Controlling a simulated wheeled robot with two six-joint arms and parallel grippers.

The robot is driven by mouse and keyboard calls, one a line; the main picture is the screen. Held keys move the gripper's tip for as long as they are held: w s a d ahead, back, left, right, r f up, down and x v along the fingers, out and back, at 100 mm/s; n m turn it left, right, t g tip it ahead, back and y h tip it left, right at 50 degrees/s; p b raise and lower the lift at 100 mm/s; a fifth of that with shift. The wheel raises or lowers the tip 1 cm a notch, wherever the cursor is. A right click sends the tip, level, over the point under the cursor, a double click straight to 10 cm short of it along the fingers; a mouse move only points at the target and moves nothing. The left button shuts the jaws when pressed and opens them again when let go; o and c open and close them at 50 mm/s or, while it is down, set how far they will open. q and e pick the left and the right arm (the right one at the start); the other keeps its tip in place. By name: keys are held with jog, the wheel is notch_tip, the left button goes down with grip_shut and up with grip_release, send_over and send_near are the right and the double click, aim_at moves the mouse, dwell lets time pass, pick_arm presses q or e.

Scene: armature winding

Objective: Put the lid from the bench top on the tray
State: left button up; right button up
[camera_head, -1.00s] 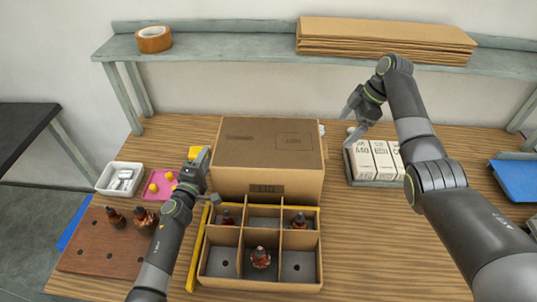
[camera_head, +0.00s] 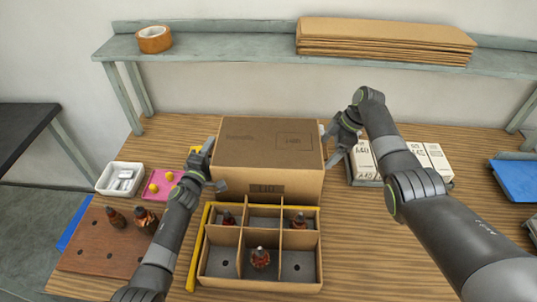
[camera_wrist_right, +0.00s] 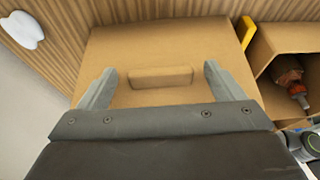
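The lid (camera_head: 267,145), a brown cardboard box shape, sits on the bench top behind the tray. The divided cardboard tray (camera_head: 262,283) stands in front of it, with dark-and-copper armatures (camera_head: 260,258) in some compartments. My left gripper (camera_head: 217,166) is open at the lid's left side; contact is unclear. My right gripper (camera_head: 325,148) is open at the lid's right side. In the right wrist view, its spread fingers (camera_wrist_right: 158,88) lie either side of the slot in the lid's side (camera_wrist_right: 160,76), with nothing gripped.
A brown board (camera_head: 85,258) with armatures, a pink dish (camera_head: 165,190) and a white bin (camera_head: 106,184) are at left. Yellow strips (camera_head: 197,250) edge the tray. White cartons (camera_head: 430,155) stand right of the lid. A shelf (camera_head: 225,47) spans the back.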

pick_arm(q)
grip_shut()
pick_arm(e)
jog(key=c, duration=1.1)
jog(key=shift+r, duration=0.1)
